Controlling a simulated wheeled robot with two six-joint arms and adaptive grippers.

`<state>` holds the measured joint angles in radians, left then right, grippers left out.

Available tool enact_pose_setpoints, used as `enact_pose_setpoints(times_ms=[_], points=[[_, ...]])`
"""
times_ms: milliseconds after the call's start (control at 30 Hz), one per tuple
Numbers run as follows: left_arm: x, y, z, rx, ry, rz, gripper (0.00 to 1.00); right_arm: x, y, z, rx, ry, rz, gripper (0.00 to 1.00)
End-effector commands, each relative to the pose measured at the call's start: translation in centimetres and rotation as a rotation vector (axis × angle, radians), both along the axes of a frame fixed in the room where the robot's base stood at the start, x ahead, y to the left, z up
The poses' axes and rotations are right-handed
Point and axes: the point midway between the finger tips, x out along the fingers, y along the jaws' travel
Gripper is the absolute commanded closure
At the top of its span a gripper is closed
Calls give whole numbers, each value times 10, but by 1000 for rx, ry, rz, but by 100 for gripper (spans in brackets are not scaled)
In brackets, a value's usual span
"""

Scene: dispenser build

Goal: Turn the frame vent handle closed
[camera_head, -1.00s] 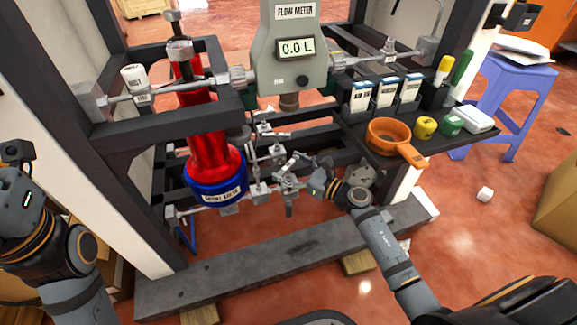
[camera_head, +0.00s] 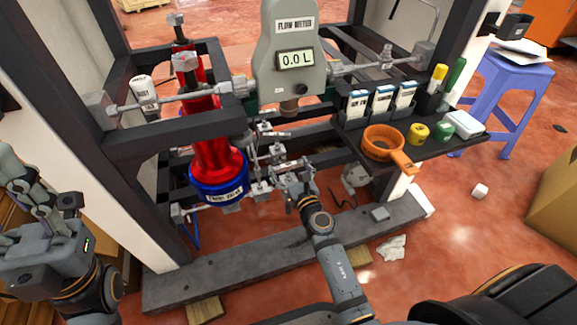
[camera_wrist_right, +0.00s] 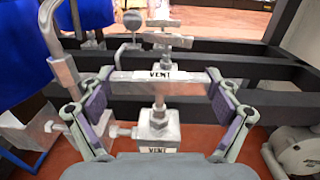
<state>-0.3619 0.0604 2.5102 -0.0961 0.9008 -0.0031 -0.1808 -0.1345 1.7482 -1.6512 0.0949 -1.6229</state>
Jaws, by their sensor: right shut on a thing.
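The vent handle (camera_wrist_right: 160,76) is a flat grey metal bar labelled VENT, seen in the right wrist view. It lies level across the picture, above its valve body (camera_wrist_right: 158,128), which also bears a VENT label. My right gripper (camera_wrist_right: 160,88) is shut on the handle, with a purple-padded finger at each end of the bar. In the head view my right gripper (camera_head: 292,178) is at the low pipework right of the blue-based red cylinder (camera_head: 217,160), and hides most of the handle. My left gripper (camera_head: 28,200) is at the left edge, away from the rig; its jaws are unclear.
Another valve with a bar handle (camera_wrist_right: 168,40) stands behind the gripped one. A bent pipe (camera_wrist_right: 58,50) rises close on the left. Dark frame beams (camera_head: 290,245) surround the pipework. The flow meter (camera_head: 293,60) reads 0.0 L. An orange ring tool (camera_head: 382,142) lies on the right shelf.

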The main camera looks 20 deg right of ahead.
Motion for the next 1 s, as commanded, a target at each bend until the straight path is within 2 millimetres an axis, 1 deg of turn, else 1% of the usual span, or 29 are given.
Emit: enact_pose_setpoints(times_ms=[233,633,667,700,1000], points=[[0,0,-2,1,0,1,60,0,0,0,-1,1,-49,42],[0,0,-2,1,1,1,60,0,0,0,0,1,-54,42],[0,0,-2,1,1,1,60,0,0,0,0,1,-54,6],[0,0,-2,1,1,1,60,0,0,0,0,1,-54,1],[0,0,-2,1,1,1,60,0,0,0,0,0,-52,0]])
